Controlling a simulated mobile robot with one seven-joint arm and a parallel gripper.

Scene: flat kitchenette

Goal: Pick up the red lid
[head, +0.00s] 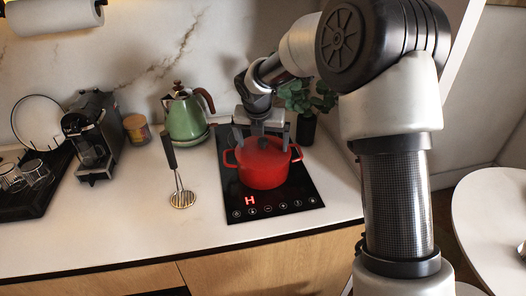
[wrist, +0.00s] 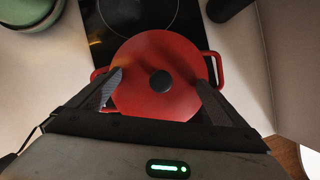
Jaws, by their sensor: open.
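The red lid (wrist: 157,52) sits on the red pot (head: 262,168), with a round black knob (wrist: 160,81) at its middle. The pot stands on the black cooktop (head: 239,206). In the head view my gripper (head: 262,135) is over the pot and hides much of the lid. In the wrist view my open gripper (wrist: 158,82) points down at the lid, one finger on each side of the knob and apart from it. I cannot tell the exact height of the fingertips above the lid.
A green kettle (head: 186,115) and a masher (head: 177,176) are left of the cooktop. A plant (head: 307,100) in a dark pot stands close behind on the right. The front counter is clear.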

